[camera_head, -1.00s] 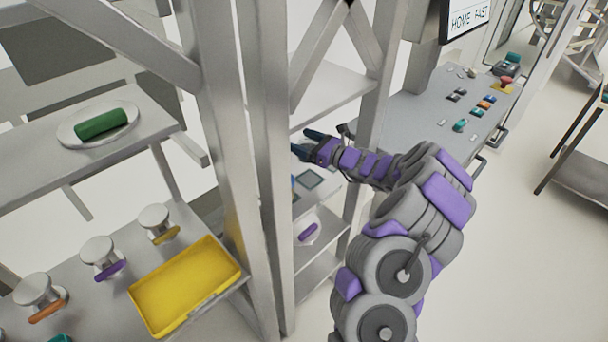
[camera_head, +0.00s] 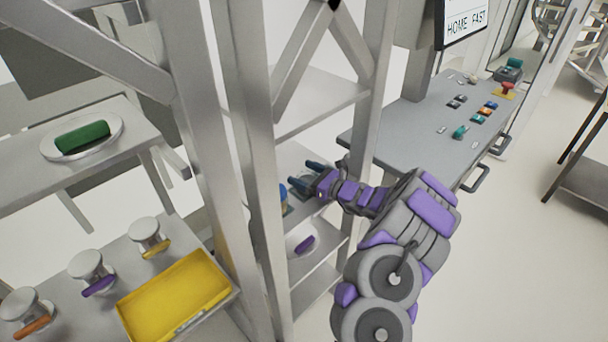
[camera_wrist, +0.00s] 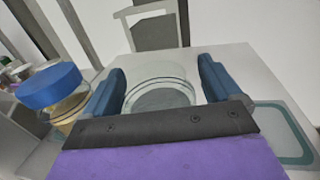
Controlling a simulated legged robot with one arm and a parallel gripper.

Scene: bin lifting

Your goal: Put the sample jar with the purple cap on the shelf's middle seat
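My gripper (camera_head: 305,175) reaches into the rack at its middle shelf (camera_head: 292,155). In the wrist view its two blue fingers (camera_wrist: 160,88) are spread apart. A clear round glass-like object (camera_wrist: 158,92) shows between and beyond them. I cannot tell whether they touch it, or whether it is a jar or a seat. A jar with a blue cap (camera_wrist: 50,86) stands left of the fingers; its cap also shows in the head view (camera_head: 282,191). A teal-edged square pad (camera_wrist: 285,130) lies right of the fingers.
Rack posts (camera_head: 246,150) stand close left of my arm. A lower shelf holds a pale round piece with a purple part (camera_head: 305,243). On the left are a yellow tray (camera_head: 178,295), several knobbed fixtures and a green roll (camera_head: 83,137) on a plate. A control bench (camera_head: 420,130) stands right.

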